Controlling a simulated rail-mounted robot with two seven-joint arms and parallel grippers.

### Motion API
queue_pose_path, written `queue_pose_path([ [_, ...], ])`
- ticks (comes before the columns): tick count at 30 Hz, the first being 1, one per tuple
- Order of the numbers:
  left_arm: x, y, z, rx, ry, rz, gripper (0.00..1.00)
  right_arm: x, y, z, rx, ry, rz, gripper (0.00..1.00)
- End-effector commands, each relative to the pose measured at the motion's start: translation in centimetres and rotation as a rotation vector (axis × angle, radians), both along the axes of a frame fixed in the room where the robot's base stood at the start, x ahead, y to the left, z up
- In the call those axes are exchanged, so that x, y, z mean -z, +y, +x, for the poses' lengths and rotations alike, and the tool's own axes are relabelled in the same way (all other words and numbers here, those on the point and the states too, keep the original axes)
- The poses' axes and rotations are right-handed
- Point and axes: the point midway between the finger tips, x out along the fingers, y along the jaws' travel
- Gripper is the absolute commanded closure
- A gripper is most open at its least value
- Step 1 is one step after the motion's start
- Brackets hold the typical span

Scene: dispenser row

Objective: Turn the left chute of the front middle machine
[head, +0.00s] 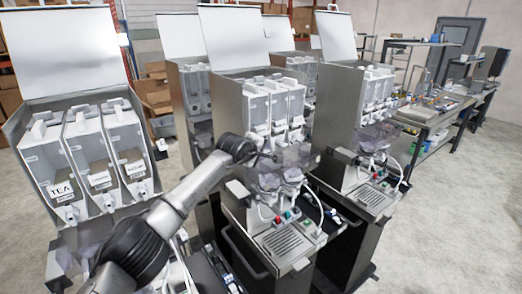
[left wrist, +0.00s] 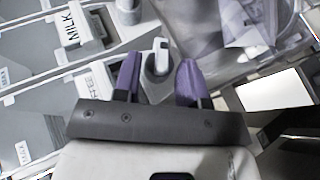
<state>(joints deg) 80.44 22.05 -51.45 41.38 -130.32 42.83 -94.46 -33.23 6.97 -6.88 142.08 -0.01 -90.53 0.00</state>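The front middle machine (head: 228,110) is a grey cabinet with its lid raised and a row of white canisters (head: 270,100) inside. My left arm reaches across to its front, with the left gripper (head: 270,157) just below the canisters; its fingertips are small and unclear there. In the left wrist view the left gripper (left wrist: 158,78) has two purple fingers set apart. A white chute (left wrist: 159,58) with a dark slot lies between the fingertips, with visible gaps on both sides. I cannot tell from the head view which canister it belongs to. My right gripper is not in view.
A canister label reading MILK (left wrist: 72,28) is close by in the left wrist view. Clear plastic mixing parts (left wrist: 225,45) sit to the right of the fingers. Similar machines stand left (head: 70,60) and right (head: 340,110). A workbench (head: 440,115) stands behind at right.

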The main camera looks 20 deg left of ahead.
Motion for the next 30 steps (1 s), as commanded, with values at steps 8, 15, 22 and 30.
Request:
queue_pose_path([
  [8,0.2,-0.1,0.3,0.0,0.0,0.0,0.62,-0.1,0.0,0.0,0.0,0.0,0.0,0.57],
  [15,0.2,0.0,0.3,-0.001,0.0,0.0,0.64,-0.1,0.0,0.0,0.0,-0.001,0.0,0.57],
  [22,0.2,0.0,0.3,-0.001,0.0,0.0,0.86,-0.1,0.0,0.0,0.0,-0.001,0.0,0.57],
  [30,0.9,0.1,0.3,-0.002,-0.042,-0.021,0.93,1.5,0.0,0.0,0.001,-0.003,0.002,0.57],
])
